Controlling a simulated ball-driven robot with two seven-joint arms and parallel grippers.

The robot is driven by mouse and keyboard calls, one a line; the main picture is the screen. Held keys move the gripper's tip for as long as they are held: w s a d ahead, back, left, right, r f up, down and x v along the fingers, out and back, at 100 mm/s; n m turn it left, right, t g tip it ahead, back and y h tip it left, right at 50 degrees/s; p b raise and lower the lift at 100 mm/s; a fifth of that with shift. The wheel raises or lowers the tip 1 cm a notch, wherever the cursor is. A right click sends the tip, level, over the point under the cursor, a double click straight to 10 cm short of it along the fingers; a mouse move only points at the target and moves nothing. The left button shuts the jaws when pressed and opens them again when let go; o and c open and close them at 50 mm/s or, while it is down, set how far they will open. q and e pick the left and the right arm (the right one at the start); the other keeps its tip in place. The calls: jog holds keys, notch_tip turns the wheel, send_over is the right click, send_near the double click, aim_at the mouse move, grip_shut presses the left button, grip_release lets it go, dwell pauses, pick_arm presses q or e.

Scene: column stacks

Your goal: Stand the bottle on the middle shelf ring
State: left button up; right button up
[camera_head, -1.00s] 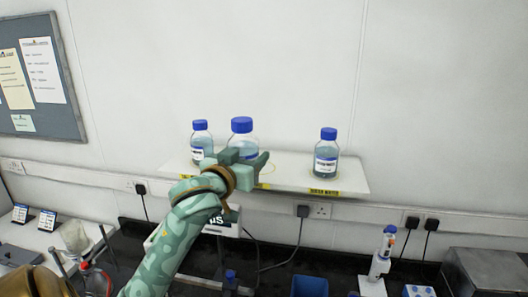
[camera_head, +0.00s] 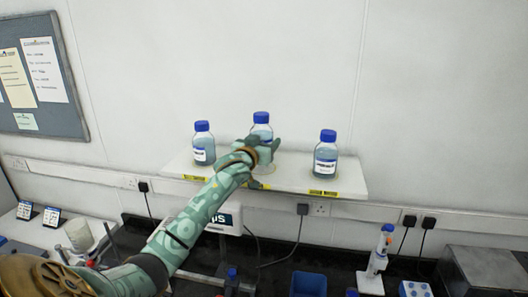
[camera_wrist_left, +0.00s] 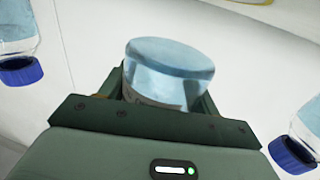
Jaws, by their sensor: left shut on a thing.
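My left gripper (camera_head: 264,150) is shut on a clear bottle with a blue cap (camera_head: 262,131). The bottle looks upright, between the two other bottles, over the white wall shelf (camera_head: 290,183). Its lower part is hidden by the gripper and arm in the head view, so I cannot tell whether it touches the shelf. The held bottle (camera_wrist_left: 168,75) sits between the fingers in the left wrist view. The middle ring is mostly hidden behind my arm; part of a yellow ring outline (camera_wrist_left: 255,2) shows at the wrist view's top edge. My right gripper is not in view.
A blue-capped bottle (camera_head: 203,149) stands at the shelf's left and another (camera_head: 325,158) at its right, both close to the gripper. Yellow labels mark the shelf's front edge. Below are a dark bench, a blue bin (camera_head: 309,285) and a pipette stand (camera_head: 374,270).

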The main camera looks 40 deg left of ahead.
pick_arm(q)
notch_tip(320, 180, down, 3)
jog(key=shift+w+a+f+p, duration=0.1)
jog(key=shift+f+p, duration=0.05)
jog(key=shift+p, duration=0.25)
jog(key=shift+w+a+f, duration=0.1)
jog(key=shift+w+f, duration=0.1)
jog(key=shift+f, duration=0.1)
jog(key=shift+f, duration=0.1)
jog(key=o, duration=1.3)
jog(key=shift+c, duration=0.2)
jog(key=b+v, duration=0.1)
jog(key=v, duration=1.1)
